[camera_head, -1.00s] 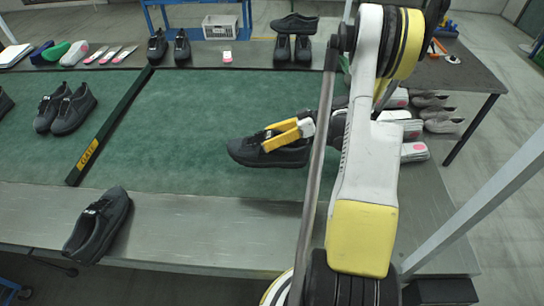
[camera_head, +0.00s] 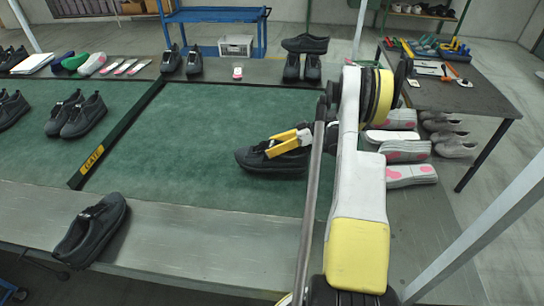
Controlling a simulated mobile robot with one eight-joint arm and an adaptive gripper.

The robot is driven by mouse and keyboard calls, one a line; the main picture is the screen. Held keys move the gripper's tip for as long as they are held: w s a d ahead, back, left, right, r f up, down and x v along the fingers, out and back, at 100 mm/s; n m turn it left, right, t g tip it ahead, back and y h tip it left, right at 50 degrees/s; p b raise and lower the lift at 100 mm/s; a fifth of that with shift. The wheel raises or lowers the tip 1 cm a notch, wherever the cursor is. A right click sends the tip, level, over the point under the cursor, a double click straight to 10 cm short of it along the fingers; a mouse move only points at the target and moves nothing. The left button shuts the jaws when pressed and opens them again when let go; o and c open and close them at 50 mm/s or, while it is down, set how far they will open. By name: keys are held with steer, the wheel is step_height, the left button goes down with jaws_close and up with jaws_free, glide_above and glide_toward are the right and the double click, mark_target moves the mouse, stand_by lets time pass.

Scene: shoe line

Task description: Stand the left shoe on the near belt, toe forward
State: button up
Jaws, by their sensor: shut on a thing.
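My gripper (camera_head: 287,142), with yellow fingers, is shut on a dark shoe (camera_head: 262,160) over the green belt (camera_head: 200,125). The shoe is about level, sole down, its toe pointing left. I cannot tell whether its sole touches the belt. The fingers and my arm hide part of its upper and heel. A second dark shoe (camera_head: 92,230) lies apart on the grey metal ledge (camera_head: 190,232) at the front left. I cannot tell which of the two is the left shoe.
A dark bar marked GATE (camera_head: 92,158) crosses the belt. Left of it stands a dark pair (camera_head: 76,115). Grey and pink soles (camera_head: 410,175) lie right of my arm. Dark shoes (camera_head: 304,60) stand along the back ledge. The belt between gate and held shoe is clear.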

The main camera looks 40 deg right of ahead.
steer(key=shift+f+b, duration=0.6)
steer(key=shift+f, duration=1.2)
steer(key=shift+f, duration=0.15)
steer(key=o, duration=1.4)
